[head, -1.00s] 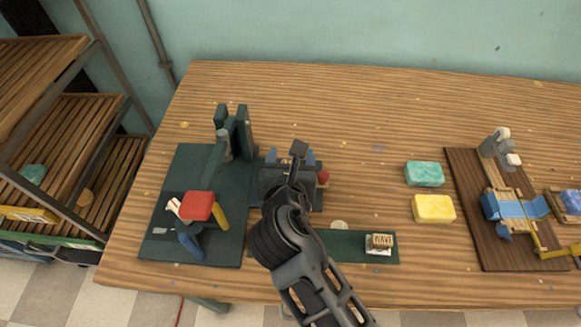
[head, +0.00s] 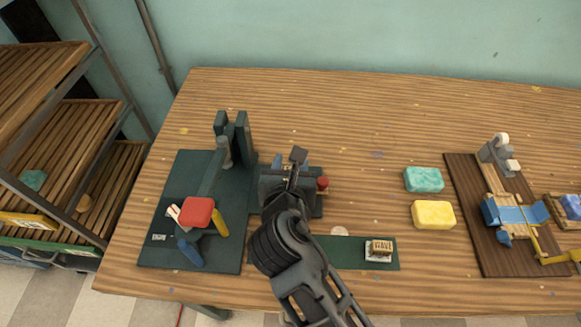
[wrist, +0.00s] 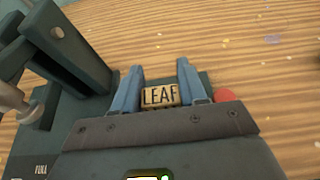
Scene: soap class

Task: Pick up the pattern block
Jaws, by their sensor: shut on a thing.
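The pattern block, a small tan block marked LEAF (wrist: 161,96), sits between the two blue fingers of my gripper (wrist: 160,72) in the wrist view. The fingers close on its left and right sides. In the head view my gripper (head: 289,165) is over the dark green fixture beside the stamping stand, and my arm hides most of that spot. I cannot tell whether the block is clear of its support. A second block, marked WAVE (head: 379,246), rests at the right end of the green strip (head: 335,252).
Left of my gripper is a green stand (head: 240,140) with an upright post and red pad (head: 198,211). A red knob (head: 322,183) is close on the right. Teal (head: 424,179) and yellow soap bars (head: 433,214) lie farther right, before a brown board (head: 510,260). The back table is clear.

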